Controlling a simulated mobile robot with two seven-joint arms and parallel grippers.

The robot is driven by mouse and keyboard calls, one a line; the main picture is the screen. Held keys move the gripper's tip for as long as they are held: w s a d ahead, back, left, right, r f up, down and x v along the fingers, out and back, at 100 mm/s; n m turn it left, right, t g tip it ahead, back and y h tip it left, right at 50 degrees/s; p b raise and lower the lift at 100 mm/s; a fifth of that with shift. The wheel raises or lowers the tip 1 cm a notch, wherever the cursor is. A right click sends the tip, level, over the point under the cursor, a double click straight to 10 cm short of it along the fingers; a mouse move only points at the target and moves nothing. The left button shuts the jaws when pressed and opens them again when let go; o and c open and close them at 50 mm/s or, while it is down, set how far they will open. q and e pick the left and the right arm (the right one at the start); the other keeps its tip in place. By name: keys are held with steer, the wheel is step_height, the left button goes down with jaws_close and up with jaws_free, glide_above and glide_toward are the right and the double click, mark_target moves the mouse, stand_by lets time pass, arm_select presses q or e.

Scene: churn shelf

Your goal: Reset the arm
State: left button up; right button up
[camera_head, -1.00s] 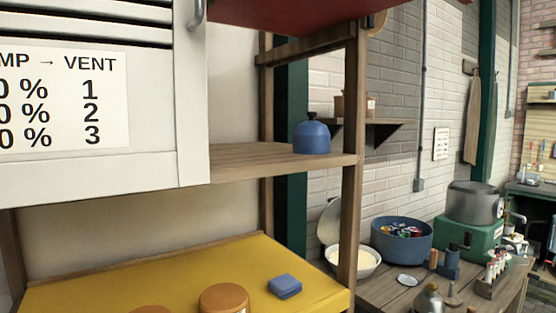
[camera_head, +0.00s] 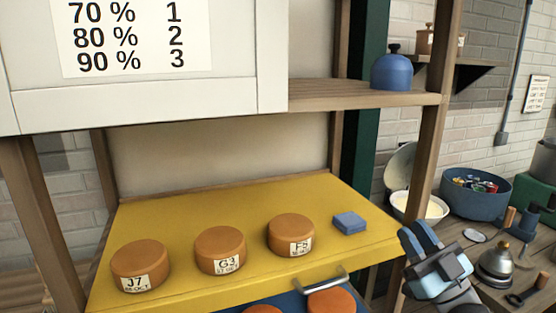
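My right gripper (camera_head: 414,228) is at the lower right, in front of the shelf's right post. Its two blue fingers point up and to the left, with a narrow gap between them and nothing visible in it. It is apart from the blue block (camera_head: 350,222) on the yellow shelf board (camera_head: 180,207). My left gripper is not in view.
Three labelled orange rounds stand on the yellow board: J7 (camera_head: 140,262), G3 (camera_head: 220,247) and another (camera_head: 290,232). A metal handle (camera_head: 320,284) and more orange rounds (camera_head: 331,302) are below. A blue domed container (camera_head: 391,70) stands on the upper shelf. A blue pot (camera_head: 475,196) stands right.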

steer(key=s+a+f+m+g+h, duration=0.1)
steer(key=s+f+m+g+h, duration=0.2)
steer(key=f, duration=0.7)
steer(key=s+f+m+h, duration=0.25)
steer(key=f+h, duration=0.25)
steer(key=f, duration=0.6)
steer(key=s+a+f+m+g+h, duration=0.15)
steer(key=s+f+g, duration=0.25)
steer(key=s+f, duration=0.4)
steer(key=s+a+f+g+y, duration=0.1)
steer(key=s+a+f+g, duration=0.2)
steer(key=s+f, duration=0.5)
arm_select(q)
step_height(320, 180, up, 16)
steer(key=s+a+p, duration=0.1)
steer(key=p, duration=2.1)
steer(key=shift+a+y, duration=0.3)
arm_select(e)
step_height(320, 180, up, 14)
steer(key=d+g, duration=0.1)
steer(key=shift+h, duration=0.45)
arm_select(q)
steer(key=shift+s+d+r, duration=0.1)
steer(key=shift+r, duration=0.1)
arm_select(e)
steer(key=shift+d, duration=0.1)
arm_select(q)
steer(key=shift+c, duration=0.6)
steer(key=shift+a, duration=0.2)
